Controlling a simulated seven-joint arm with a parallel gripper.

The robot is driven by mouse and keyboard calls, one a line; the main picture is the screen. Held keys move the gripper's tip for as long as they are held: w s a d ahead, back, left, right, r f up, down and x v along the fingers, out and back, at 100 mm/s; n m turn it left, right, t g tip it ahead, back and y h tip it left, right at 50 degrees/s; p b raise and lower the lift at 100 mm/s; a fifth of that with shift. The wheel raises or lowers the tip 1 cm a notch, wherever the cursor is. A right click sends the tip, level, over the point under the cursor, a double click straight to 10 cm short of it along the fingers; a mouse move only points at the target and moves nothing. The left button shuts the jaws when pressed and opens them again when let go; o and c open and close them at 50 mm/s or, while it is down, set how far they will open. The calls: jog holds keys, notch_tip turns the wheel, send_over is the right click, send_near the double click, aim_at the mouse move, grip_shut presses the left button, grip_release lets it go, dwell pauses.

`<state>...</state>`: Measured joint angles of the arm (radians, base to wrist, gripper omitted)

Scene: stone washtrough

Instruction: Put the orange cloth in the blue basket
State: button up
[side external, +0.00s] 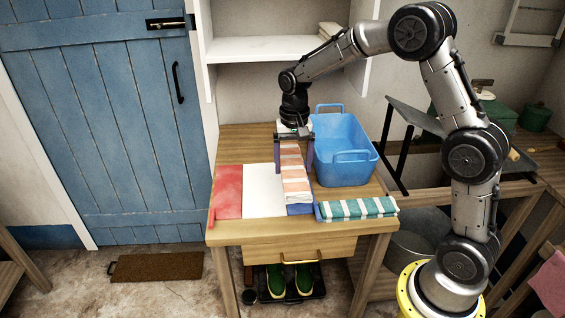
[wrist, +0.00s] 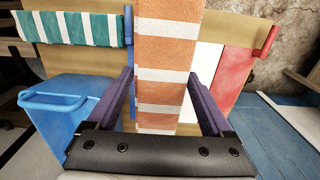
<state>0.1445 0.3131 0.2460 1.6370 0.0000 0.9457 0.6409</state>
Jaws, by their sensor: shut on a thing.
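The orange cloth (side external: 297,186), with white stripes, is a long strip running from my gripper (side external: 293,157) toward the table's front. In the wrist view the cloth (wrist: 167,50) passes between my two purple fingers (wrist: 160,78), which are shut on it. I cannot tell whether its lower end hangs free or touches the panels below. The blue basket (side external: 343,155) stands on the table just right of my gripper, open at the top with a raised handle at each end. Its inside looks empty from here. It also shows at the left of the wrist view (wrist: 58,118).
Red (side external: 228,188), white (side external: 262,190) and blue (side external: 300,210) flat panels cover the table's front left. A teal-and-white striped cloth (side external: 357,208) lies in front of the basket. A white shelf (side external: 270,48) is above the table's back. A tilted dark board (side external: 415,115) stands right.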

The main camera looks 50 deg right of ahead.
jog(key=shift+s+r, duration=0.45)
jog(key=shift+r, duration=0.1)
notch_tip(320, 180, up, 4)
jog(key=shift+r, duration=0.25)
jog(key=w+d, duration=0.2)
jog(key=d, duration=1.2)
jog(key=w+d, duration=0.3)
jog(key=d, duration=1.2)
jog(key=f, duration=0.8)
jog(key=a+f, duration=0.1)
jog(key=f, duration=0.3)
jog(key=shift+s, duration=0.15)
jog(key=shift+f, duration=2.75)
jog(key=o, duration=1.2)
jog(key=shift+f, duration=0.15)
